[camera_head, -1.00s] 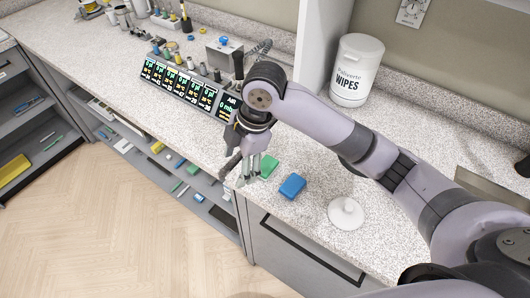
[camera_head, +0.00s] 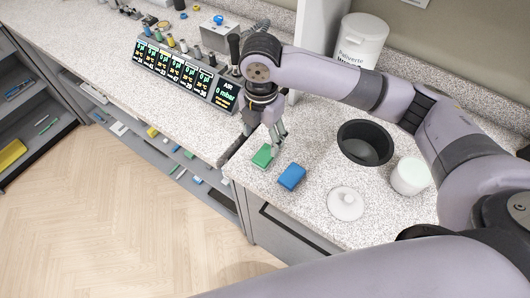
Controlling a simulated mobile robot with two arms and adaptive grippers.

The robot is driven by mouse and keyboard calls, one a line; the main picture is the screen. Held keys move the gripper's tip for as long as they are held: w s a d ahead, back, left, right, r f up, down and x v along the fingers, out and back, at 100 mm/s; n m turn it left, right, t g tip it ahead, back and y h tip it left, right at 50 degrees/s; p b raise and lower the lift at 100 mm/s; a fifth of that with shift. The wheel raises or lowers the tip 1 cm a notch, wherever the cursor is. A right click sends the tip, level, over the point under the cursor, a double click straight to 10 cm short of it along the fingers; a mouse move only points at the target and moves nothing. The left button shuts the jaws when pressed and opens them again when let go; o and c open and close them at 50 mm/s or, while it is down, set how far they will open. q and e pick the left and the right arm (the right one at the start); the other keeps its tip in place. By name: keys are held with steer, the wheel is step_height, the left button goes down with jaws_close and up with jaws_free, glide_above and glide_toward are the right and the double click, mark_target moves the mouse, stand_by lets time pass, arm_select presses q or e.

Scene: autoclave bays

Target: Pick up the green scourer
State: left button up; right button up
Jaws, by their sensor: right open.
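The green scourer (camera_head: 262,157) lies flat on the speckled counter near its front edge. A blue scourer (camera_head: 291,177) lies just to its right and nearer the front. My right gripper (camera_head: 277,143) points down over the counter at the green scourer's right and back side. Its fingers are apart and hold nothing. Whether the fingertips touch the scourer cannot be told. My left gripper is not in view.
A white lidded item (camera_head: 345,203), a black round bin (camera_head: 366,143) and a white cup-like container (camera_head: 410,176) stand to the right. A wipes tub (camera_head: 361,40) is at the back. A display panel (camera_head: 188,74) stands on the left. Shelves lie below the counter.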

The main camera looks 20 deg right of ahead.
mark_target(266, 154)
steer(key=shift+f, duration=1)
steer(key=f+p, duration=0.1)
steer(key=d+f+p, duration=0.1)
steer(key=f, duration=0.1)
steer(key=shift+f, duration=0.95)
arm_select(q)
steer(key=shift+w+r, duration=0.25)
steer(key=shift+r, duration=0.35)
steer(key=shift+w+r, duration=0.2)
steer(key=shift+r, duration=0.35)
arm_select(e)
steer(key=shift+a, duration=0.1)
steer(key=shift+c, duration=0.3)
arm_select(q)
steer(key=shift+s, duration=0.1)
arm_select(e)
steer(key=c, duration=0.9)
arm_select(q)
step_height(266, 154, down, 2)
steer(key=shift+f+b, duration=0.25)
steer(key=shift+b, duration=1)
arm_select(e)
step_height(266, 154, up, 20)
